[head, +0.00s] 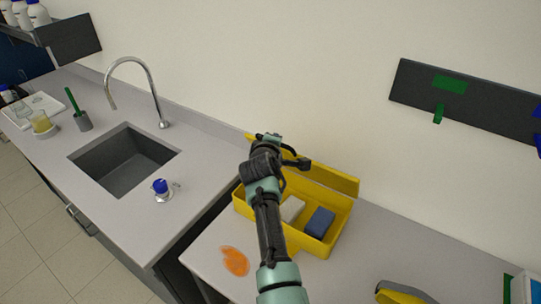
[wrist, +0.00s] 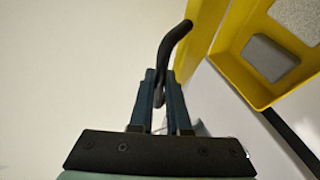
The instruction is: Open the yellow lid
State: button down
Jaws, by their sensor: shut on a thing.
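A yellow box (head: 338,232) stands on the bench right of the sink. Its yellow lid (head: 335,179) is raised at the box's back edge, on the wall side, and the inside is exposed. The lid also shows edge-on in the wrist view (wrist: 205,30). A dark curved handle (wrist: 176,38) joins the lid. My gripper (wrist: 162,85) is shut on this handle, with its fingers on either side. In the head view my arm reaches over the box and hides part of the lid and box.
Inside the box lie a pale block (head: 292,209) and a blue block (head: 320,222). An orange patch (head: 235,261) lies on the bench in front. A yellow and dark object (head: 402,294) is at the bottom edge. A sink (head: 125,158) with a tap and a blue-capped flask (head: 161,187) are left.

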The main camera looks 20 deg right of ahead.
jog(key=shift+w+d+r, duration=0.2)
jog(key=shift+w+d, duration=0.1)
jog(key=shift+d, duration=0.2)
jog(key=c, duration=0.9)
grip_release()
jog(key=shift+s+a, duration=0.1)
jog(key=shift+s, duration=0.05)
jog(key=shift+r+b+v, duration=0.1)
jog(key=shift+b+v, duration=0.35)
jog(key=shift+v, duration=2.75)
jog(key=shift+r+b+v, duration=0.15)
jog(key=shift+b+v, duration=0.3)
jog(key=shift+v, duration=2.7)
